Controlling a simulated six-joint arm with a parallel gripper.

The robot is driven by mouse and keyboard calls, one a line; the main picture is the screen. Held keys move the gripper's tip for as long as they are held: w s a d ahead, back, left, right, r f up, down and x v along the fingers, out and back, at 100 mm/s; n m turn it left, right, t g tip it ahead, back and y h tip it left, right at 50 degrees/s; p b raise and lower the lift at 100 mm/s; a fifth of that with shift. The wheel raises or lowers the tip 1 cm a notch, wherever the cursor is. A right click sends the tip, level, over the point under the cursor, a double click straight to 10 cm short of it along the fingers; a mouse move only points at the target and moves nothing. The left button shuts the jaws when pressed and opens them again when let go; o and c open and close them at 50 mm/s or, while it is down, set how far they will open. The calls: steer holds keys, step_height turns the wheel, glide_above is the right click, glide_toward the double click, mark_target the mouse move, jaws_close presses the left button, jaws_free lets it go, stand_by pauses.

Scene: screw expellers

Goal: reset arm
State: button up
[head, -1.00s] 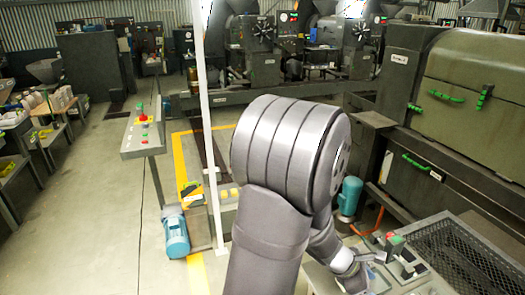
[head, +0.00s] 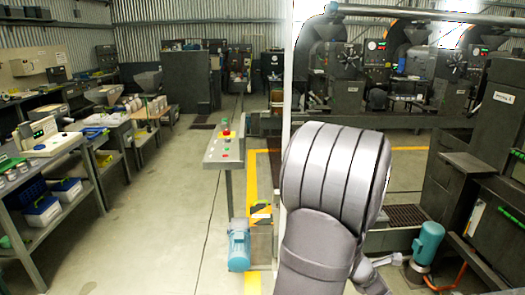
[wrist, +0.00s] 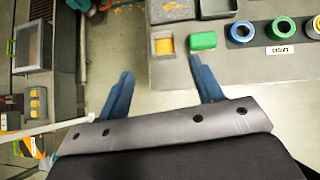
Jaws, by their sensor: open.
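My gripper (wrist: 162,85) is open in the wrist view. Its two blue-grey fingers are wide apart with nothing between them. The right finger's tip is close, in the picture, to the edge of a grey surface. Whether it touches cannot be told. In the head view my own arm covers the centre right, and the gripper is hidden or below the frame.
In the wrist view, the grey surface holds a green block (wrist: 203,41) and several coloured rings, one blue (wrist: 242,32). In the head view, a control stand (head: 226,150) and a blue motor (head: 239,246) stand left of my arm. Open floor (head: 170,220) lies further left.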

steer(key=shift+w+a+n+t, duration=0.35)
steer(key=shift+w+a, duration=0.35)
steer(key=shift+w, duration=0.25)
steer(key=s+d+m+g, duration=0.2)
steer(key=s+d+m, duration=0.1)
steer(key=s, duration=0.7)
steer(key=s+d+f+m+g, duration=0.1)
steer(key=s+d+m+g, duration=0.2)
steer(key=s+d, duration=0.3)
steer(key=shift+s+f+m+y, duration=0.15)
steer(key=shift+s+m+y, duration=0.4)
steer(key=shift+s, duration=1.3)
steer(key=shift+g, duration=0.25)
